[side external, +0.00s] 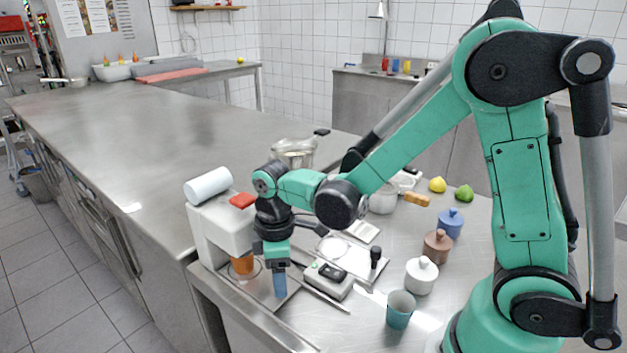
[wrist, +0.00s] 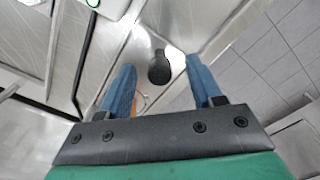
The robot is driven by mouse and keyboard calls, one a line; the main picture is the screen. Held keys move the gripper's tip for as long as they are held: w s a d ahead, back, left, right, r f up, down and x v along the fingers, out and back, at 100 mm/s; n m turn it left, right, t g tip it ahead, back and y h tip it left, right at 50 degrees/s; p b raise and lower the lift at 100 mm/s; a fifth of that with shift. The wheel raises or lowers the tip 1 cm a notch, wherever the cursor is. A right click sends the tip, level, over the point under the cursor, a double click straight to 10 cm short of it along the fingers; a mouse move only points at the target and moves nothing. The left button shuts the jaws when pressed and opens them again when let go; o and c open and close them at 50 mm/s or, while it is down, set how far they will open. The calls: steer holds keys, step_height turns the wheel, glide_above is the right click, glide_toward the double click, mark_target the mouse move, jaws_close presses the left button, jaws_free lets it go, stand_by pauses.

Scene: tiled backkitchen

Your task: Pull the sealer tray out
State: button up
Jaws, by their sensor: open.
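The sealer (side external: 218,232) is a white machine at the left end of the counter, with a white roll (side external: 208,186) and a red block (side external: 243,200) on top. An orange cup (side external: 241,266) sits under its head. A flat metal tray (side external: 262,299) seems to lie at its base, partly hidden by my fingers. In the wrist view, a black rounded handle (wrist: 159,70) shows between my fingertips. My gripper (side external: 280,284) points down in front of the sealer, blue fingers apart; it also shows in the wrist view (wrist: 163,72). I cannot tell whether a finger touches the handle.
A grey box with black switches (side external: 329,279) stands close right of my gripper. Farther right are a black upright knob (side external: 376,254), a teal cup (side external: 400,310) and lidded pots (side external: 421,276). The counter's front edge (side external: 250,325) is near. The long steel table (side external: 150,120) is mostly clear.

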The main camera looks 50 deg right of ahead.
jaws_close()
stand_by(1.4)
